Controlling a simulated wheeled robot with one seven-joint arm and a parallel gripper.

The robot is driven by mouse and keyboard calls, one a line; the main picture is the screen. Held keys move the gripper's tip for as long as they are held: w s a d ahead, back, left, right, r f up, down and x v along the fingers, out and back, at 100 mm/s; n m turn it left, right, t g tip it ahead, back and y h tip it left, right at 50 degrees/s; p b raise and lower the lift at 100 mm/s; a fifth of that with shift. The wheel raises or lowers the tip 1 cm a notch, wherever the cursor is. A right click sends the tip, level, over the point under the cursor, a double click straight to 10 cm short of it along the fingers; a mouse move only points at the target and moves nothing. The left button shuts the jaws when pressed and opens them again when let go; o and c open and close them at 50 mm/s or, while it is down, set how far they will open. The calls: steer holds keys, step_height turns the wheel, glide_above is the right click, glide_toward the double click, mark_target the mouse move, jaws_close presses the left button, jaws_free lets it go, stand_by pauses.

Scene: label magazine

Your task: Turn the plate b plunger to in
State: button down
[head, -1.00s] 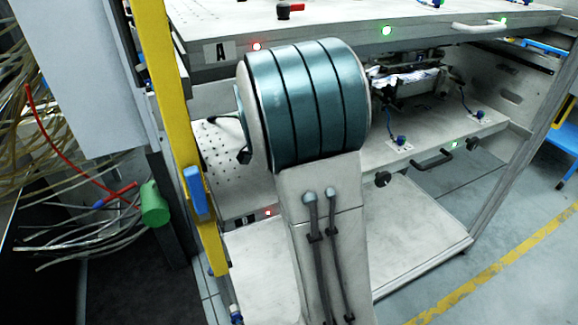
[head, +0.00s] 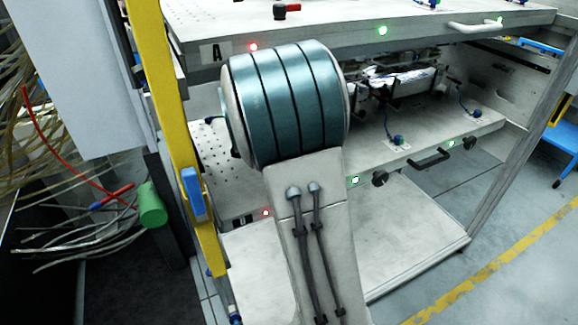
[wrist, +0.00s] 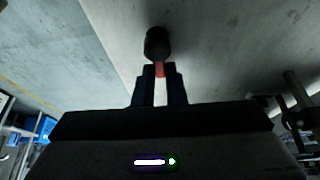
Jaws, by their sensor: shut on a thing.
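In the wrist view my gripper (wrist: 160,80) is shut on a plunger (wrist: 158,43) with a dark round knob and a red part. The red part shows between the fingertips and the knob stands just beyond them. In the head view my arm hides the gripper and this plunger, so I cannot read which plate it belongs to. The lower plate (head: 440,140) has a perforated left part and a front edge with lights. A label on its left front edge is too small to read.
The upper plate (head: 340,30), labelled A (head: 216,52), carries a red and black plunger (head: 286,11). A yellow post (head: 165,110) and loose cables (head: 90,215) are at left.

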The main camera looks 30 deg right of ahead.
steer(key=c, duration=1.5)
jaws_free()
steer(key=shift+a, duration=0.1)
